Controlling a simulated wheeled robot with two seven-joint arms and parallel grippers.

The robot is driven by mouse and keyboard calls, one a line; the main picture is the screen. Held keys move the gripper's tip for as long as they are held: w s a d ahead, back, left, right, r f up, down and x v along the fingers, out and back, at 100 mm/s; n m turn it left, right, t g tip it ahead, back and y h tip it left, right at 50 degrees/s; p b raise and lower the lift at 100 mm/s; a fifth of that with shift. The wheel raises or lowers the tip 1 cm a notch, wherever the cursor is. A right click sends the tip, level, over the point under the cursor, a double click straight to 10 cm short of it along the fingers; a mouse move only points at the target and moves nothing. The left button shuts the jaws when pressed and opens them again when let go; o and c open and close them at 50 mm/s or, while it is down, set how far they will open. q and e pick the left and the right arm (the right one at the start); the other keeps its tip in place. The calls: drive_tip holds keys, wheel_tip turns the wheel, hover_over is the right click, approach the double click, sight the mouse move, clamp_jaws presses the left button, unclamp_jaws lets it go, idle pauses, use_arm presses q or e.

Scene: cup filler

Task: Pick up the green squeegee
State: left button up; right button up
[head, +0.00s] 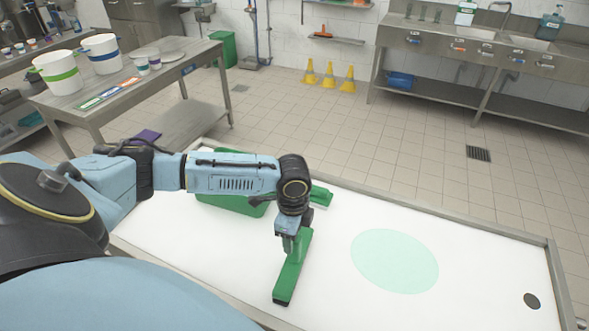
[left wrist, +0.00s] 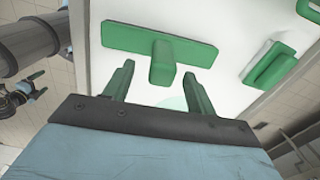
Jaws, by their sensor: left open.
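The green squeegee (head: 291,275) lies on the white tabletop below my left gripper. In the left wrist view its long bar (left wrist: 120,37) runs crosswise, and its short handle (left wrist: 163,62) sticks out towards the camera. My left gripper (left wrist: 159,70) is open, with one green finger on each side of the handle's line and a gap to both sides. In the head view the gripper (head: 292,238) points down over the squeegee, and the wrist partly hides it. I cannot tell how deep the handle sits between the fingers. My right gripper is not in view.
A green handled tool (head: 321,196) and a green container (head: 235,206) lie behind and left of the gripper, partly behind my arm. A pale green circle (head: 394,261) marks clear tabletop to the right. A dark round spot (head: 532,301) is near the right edge.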

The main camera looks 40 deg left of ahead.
sight(294, 253)
use_arm(q)
drive_tip(key=f, duration=0.4)
drive_tip(key=shift+w+d+f, duration=0.1)
drive_tip(key=shift+w+f, duration=0.1)
drive_tip(key=shift+f, duration=0.1)
drive_tip(key=shift+c, duration=0.2)
clamp_jaws()
